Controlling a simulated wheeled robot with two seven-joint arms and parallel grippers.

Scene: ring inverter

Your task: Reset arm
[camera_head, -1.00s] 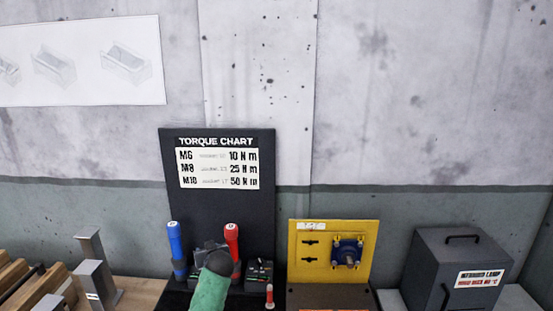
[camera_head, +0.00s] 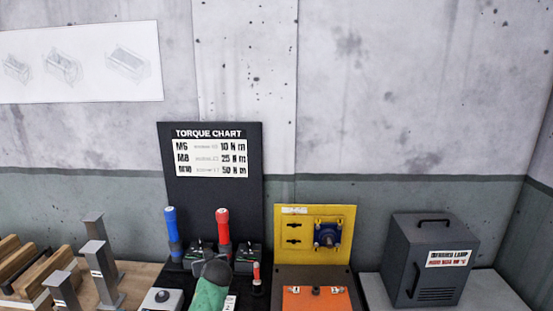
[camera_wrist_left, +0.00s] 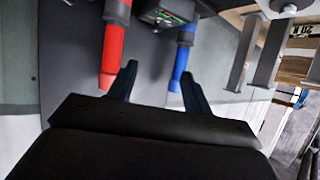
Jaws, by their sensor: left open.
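My left gripper (camera_wrist_left: 158,72) shows in the left wrist view with its two dark fingers spread apart and nothing between them. In that view a red handle (camera_wrist_left: 113,45) is beside its left finger and a blue handle (camera_wrist_left: 182,58) is beside its right finger, both seen upside down. I cannot tell whether they touch the fingers. In the head view a green piece with a dark rounded end shows at the bottom, and the gripper's fingers cannot be made out there. My right gripper is in neither view.
The red tool (camera_head: 223,225) and blue tool (camera_head: 171,228) stand before the torque chart board (camera_head: 213,190). A yellow panel (camera_head: 292,250), an orange plate (camera_head: 312,302) and a grey lamp box (camera_head: 405,250) are to the right. Grey metal stands (camera_head: 97,262) and wooden blocks are to the left.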

